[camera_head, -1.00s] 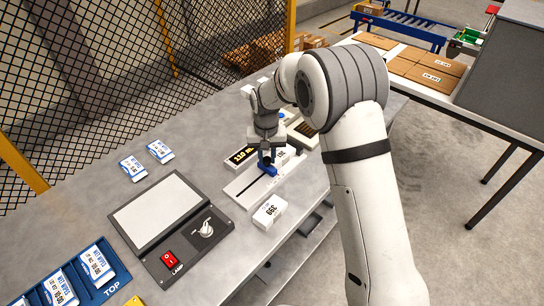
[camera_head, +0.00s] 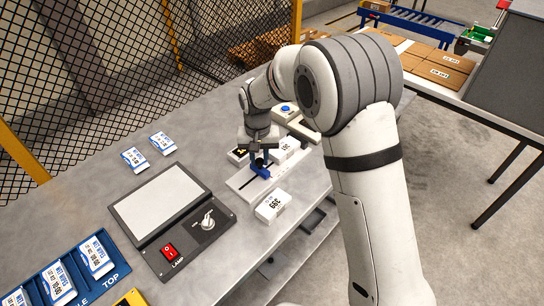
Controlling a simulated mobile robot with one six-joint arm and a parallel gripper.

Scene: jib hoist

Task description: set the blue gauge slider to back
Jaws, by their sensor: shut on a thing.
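The blue gauge slider (camera_head: 262,171) sits on a pale gauge plate (camera_head: 244,192) with a dark slot, on the grey bench. My gripper (camera_head: 259,160) points down from above and is shut on the slider's upright part. Part of the dark slot shows to the lower left of the slider. The gripper hides some of the slider's top, and I cannot read any end marks on the plate.
Left are a lamp switch panel (camera_head: 187,239) and a blue tray (camera_head: 116,270). Mesh fencing stands behind.

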